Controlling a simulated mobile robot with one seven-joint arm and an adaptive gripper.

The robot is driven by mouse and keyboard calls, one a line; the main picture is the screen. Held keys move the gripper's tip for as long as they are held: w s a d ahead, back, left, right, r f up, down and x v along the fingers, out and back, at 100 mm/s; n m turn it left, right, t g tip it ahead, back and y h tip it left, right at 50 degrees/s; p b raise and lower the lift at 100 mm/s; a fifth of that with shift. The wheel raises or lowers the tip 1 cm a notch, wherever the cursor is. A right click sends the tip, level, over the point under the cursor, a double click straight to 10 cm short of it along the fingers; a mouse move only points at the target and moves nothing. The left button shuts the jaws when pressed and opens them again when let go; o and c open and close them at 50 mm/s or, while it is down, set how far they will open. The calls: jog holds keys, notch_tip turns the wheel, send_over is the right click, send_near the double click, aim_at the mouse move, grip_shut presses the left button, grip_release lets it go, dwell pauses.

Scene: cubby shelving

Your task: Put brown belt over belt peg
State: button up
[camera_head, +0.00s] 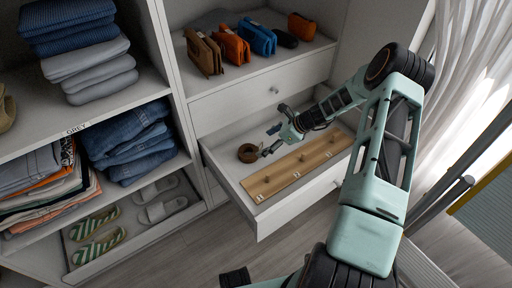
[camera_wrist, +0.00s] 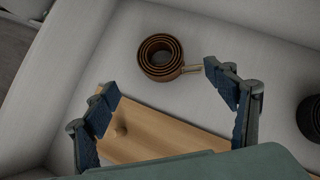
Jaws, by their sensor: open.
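The brown belt (camera_head: 248,153) lies coiled flat on the floor of the open drawer, near its left back part. In the wrist view the brown belt (camera_wrist: 147,69) shows as nested rings with a short end sticking out to the right. My gripper (camera_head: 267,142) is open and empty, just right of the belt and above the drawer floor. In the wrist view the belt lies ahead of my spread fingers (camera_wrist: 160,82). Which peg is for belts is unclear.
The drawer front (camera_head: 300,205) and side walls bound the space around my gripper. A dark coil (camera_wrist: 311,118) lies at the right in the wrist view. Bags (camera_head: 234,47) stand on the shelf above. Folded clothes (camera_head: 125,140) and slippers fill the left cubbies.

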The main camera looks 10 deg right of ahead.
aim_at(252, 152)
jog(key=b+x, duration=0.1)
jog(key=x, duration=0.5)
jog(key=shift+b, duration=0.3)
jog(key=b+x, duration=0.2)
jog(key=x, duration=0.2)
jog(key=shift+s+d+f, duration=0.1)
jog(key=shift+s+f, duration=0.05)
jog(key=shift+f, duration=0.15)
jog(key=shift+w+a+f, duration=0.25)
jog(key=shift+f, duration=0.05)
jog(key=shift+r, duration=0.1)
jog(key=shift+c, duration=0.2)
jog(key=c, duration=1.3)
jog(key=shift+r, duration=0.15)
jog(key=shift+c, duration=0.2)
